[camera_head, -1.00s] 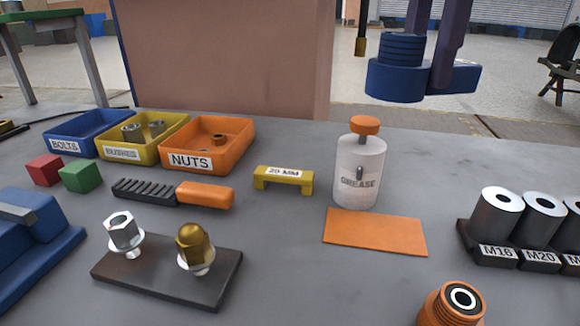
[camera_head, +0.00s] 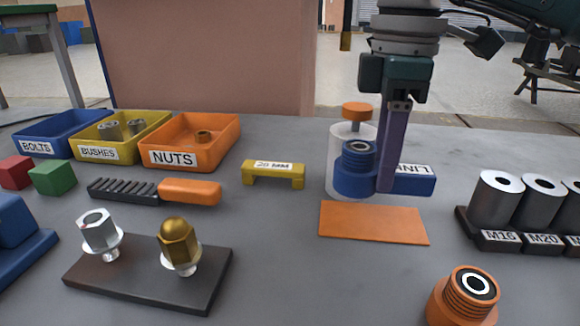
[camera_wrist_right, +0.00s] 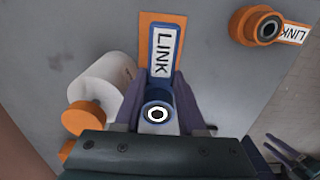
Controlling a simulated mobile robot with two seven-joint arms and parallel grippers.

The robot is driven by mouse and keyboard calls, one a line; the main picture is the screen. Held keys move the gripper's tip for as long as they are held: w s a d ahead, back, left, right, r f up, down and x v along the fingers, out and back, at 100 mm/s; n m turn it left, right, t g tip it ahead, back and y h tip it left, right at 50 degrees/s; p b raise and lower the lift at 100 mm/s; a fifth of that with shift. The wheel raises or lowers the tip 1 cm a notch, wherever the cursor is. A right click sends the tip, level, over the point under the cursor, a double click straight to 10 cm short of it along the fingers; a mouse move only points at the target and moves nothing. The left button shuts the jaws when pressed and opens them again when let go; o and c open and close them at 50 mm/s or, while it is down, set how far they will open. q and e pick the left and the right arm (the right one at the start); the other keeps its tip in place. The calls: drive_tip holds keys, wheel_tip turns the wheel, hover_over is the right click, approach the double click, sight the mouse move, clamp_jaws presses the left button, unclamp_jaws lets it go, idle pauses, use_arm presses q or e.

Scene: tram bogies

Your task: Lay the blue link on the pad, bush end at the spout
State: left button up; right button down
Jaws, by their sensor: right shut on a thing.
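The blue link (camera_head: 358,180) is held in my right gripper (camera_head: 386,188), raised above the bench. Its ringed bush end is at the left and its "LINK" label at the right, in front of the white grease bottle (camera_head: 338,160), hiding the bottle's spout area. The orange pad (camera_head: 373,222) lies flat and bare in front of the bottle. In the right wrist view the purple fingers (camera_wrist_right: 160,100) flank the blue link (camera_wrist_right: 164,75); its label end overlaps the pad (camera_wrist_right: 146,30), and the bottle (camera_wrist_right: 105,80) is left of the bush end.
An orange link (camera_head: 463,300) stands front right; its label shows in the right wrist view (camera_wrist_right: 290,33). Labelled dark cylinders (camera_head: 495,200) stand at the right. A yellow gauge block (camera_head: 273,173) is left of the bottle. Bins (camera_head: 190,143) sit at back left.

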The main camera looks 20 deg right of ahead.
sight(372, 221)
drive_tip(key=shift+f, duration=2.6)
drive_tip(key=shift+f+b, duration=0.15)
drive_tip(key=shift+b, duration=0.2)
drive_tip(key=shift+c, duration=2.4)
unclamp_jaws()
wheel_tip(372, 221, up, 12)
drive_tip(key=shift+r+p, duration=0.15)
drive_tip(key=shift+p, duration=0.45)
